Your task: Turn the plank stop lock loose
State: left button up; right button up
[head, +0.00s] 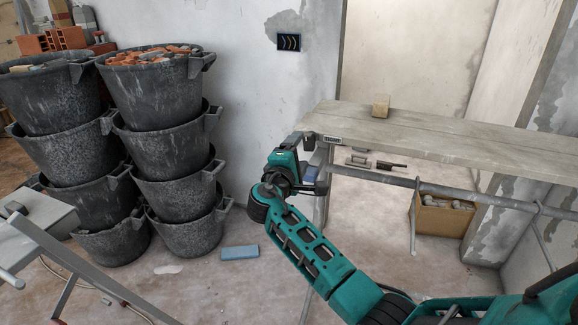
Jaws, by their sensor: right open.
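The plank (450,138) is a long grey-brown board lying across a metal trestle. A small metal fitting with a dark lever (388,165) sits just under its front edge. It looks like the plank stop lock, but it is too small for me to tell how it is turned. My right gripper (306,142) is at the plank's left end, left of the fitting and apart from it. The gripper is open; its fingertips are small and partly hidden by its own body, so I cannot tell if they touch the plank. My left gripper is not in view.
A small wooden block (381,106) lies on the plank. A trestle rail (440,187) runs below it. Two stacks of black buckets (180,140) stand at the left, the top ones holding rubble. A blue block (239,252) lies on the floor. A cardboard box (440,222) stands under the plank.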

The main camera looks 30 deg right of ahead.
jog(key=v, duration=0.7)
jog(key=shift+s, duration=0.1)
dwell(0.4)
jog(key=s+a+f+y, duration=0.3)
jog(key=s+f+y, duration=0.2)
jog(key=f, duration=0.5)
jog(key=s+a+f+y, duration=0.3)
jog(key=s+f+y, duration=0.2)
jog(key=f, duration=0.5)
jog(key=s+a+f+m+y, duration=0.2)
jog(key=s+m+y, duration=0.1)
jog(key=s, duration=0.4)
jog(key=s+a+f+m+y, duration=0.2)
jog(key=s+a+m+y, duration=0.1)
jog(key=s, duration=0.5)
jog(key=shift+s+a+f+m+g, duration=0.25)
jog(key=shift+m+g, duration=0.05)
jog(key=shift+m, duration=0.5)
jog(key=shift+d, duration=0.1)
